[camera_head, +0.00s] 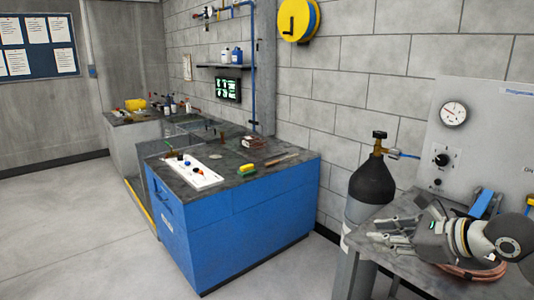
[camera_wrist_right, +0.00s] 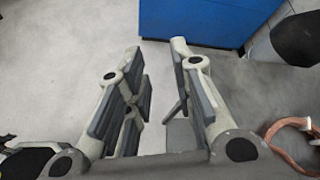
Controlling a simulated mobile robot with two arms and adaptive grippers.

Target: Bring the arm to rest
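My right gripper (camera_head: 380,230) is in front of the grey work table at the lower right of the head view, its arm coming in from the right. In the right wrist view the two fingers of this gripper (camera_wrist_right: 155,48) stand apart with nothing between them, and grey floor shows below. Coiled copper tube (camera_head: 482,270) lies on the table beneath my right arm, partly hidden by it. Part of the copper tube (camera_wrist_right: 288,130) also shows at the right edge of the wrist view, apart from the fingers. My left gripper is not in view.
A dark gas cylinder (camera_head: 371,183) stands close beside the table, behind the gripper. A grey panel with a gauge (camera_head: 453,114) rises behind the table. A blue workbench (camera_head: 225,222) stands to the left. The floor (camera_head: 90,235) at left is clear.

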